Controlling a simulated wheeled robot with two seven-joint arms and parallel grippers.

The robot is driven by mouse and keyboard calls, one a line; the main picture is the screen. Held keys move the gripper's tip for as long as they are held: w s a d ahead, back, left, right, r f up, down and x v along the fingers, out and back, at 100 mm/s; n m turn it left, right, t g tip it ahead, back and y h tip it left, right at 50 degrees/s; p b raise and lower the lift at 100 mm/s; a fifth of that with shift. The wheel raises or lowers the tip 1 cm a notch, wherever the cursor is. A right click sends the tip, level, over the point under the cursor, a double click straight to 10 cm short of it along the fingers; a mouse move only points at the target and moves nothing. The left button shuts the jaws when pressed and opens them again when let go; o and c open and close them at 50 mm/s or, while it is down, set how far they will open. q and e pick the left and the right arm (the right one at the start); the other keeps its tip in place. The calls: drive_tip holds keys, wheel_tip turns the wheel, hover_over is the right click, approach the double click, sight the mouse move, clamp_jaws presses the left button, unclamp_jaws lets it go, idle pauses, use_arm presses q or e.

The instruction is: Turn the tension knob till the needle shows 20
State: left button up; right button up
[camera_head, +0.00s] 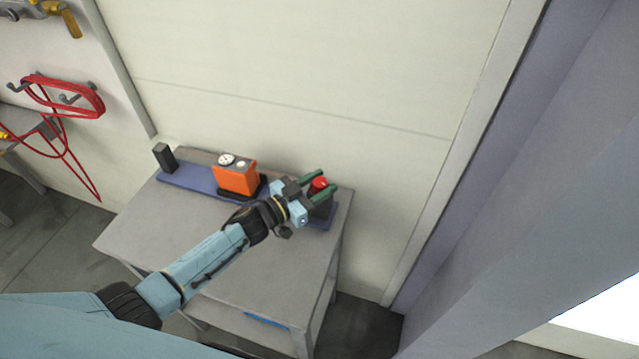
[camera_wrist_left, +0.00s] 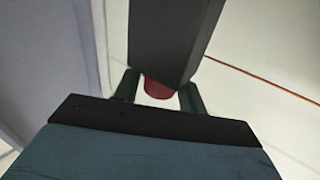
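A red knob (camera_head: 319,184) sits on top of a dark post (camera_head: 322,208) at the right end of a blue base plate (camera_head: 188,179). My left gripper (camera_head: 325,181) has its two green fingers apart, one on each side of the red knob. In the left wrist view the red knob (camera_wrist_left: 158,88) shows between the fingers, with a small gap on both sides. An orange box (camera_head: 235,177) on the plate carries a round white dial (camera_head: 227,160); its needle is too small to read. My right gripper is not in view.
The plate lies along the back of a grey table (camera_head: 160,224), against a pale wall. A black upright block (camera_head: 164,157) stands at the plate's left end. Red cable (camera_head: 66,100) hangs on wall hooks at the left. The table's front is bare beside my arm.

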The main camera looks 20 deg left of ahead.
use_arm(q)
drive_tip(key=shift+o, duration=1.1)
drive_tip(key=v, duration=1.3)
drive_tip(key=shift+s, duration=0.2)
drive_tip(key=shift+a, duration=0.1)
